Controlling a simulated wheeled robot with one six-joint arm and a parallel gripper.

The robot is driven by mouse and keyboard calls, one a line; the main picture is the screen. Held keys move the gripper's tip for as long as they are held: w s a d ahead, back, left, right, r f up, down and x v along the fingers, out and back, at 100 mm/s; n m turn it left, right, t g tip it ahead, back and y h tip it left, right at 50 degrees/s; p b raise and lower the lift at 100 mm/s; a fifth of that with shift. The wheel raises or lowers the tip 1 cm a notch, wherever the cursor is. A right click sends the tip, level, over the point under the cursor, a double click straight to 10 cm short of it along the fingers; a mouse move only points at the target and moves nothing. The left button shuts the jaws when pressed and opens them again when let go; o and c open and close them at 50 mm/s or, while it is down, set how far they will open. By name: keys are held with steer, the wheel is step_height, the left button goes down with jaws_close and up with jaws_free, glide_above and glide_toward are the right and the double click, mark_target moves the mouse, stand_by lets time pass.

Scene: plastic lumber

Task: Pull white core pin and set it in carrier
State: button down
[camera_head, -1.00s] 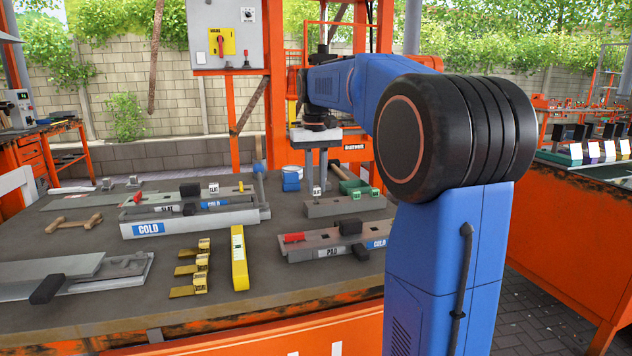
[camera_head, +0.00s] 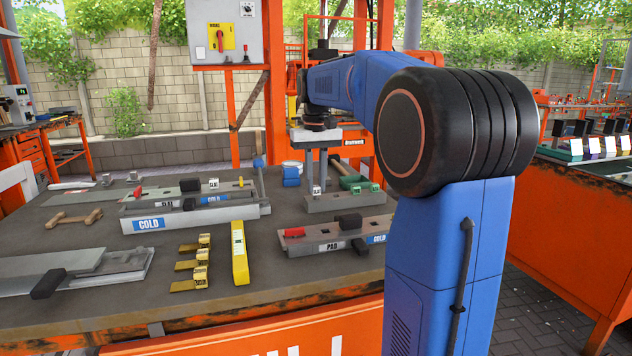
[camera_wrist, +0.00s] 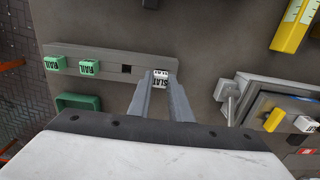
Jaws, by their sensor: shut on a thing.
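A white core pin marked SLAT (camera_wrist: 160,80) is between the fingertips of my gripper (camera_wrist: 161,77), which is shut on it. The pin is at one end of the long grey carrier bar (camera_wrist: 200,76). In the head view, the pin (camera_head: 317,190) shows under my gripper (camera_head: 316,180) at the left end of the carrier (camera_head: 345,205). I cannot tell how deep it sits in the bar. Two green RAIL pins (camera_wrist: 89,67) stand at the other end, and an empty square hole (camera_wrist: 126,69) lies between. Another white SLAT block (camera_head: 213,186) is on the back-left fixture.
A fixture with a COLD label (camera_head: 148,225) lies to the left. A yellow bar (camera_head: 239,255) and several yellow clips (camera_head: 200,270) are at the front. A green tray (camera_wrist: 75,103) is beside the carrier.

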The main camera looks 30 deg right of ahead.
steer(key=shift+f, duration=0.65)
stand_by(0.3)
steer(key=c, duration=1.5)
jaws_free()
steer(key=shift+c, duration=0.2)
steer(key=shift+o, duration=0.7)
steer(key=shift+o, duration=1.2)
steer(key=shift+r, duration=3.5)
steer(key=shift+s, duration=0.1)
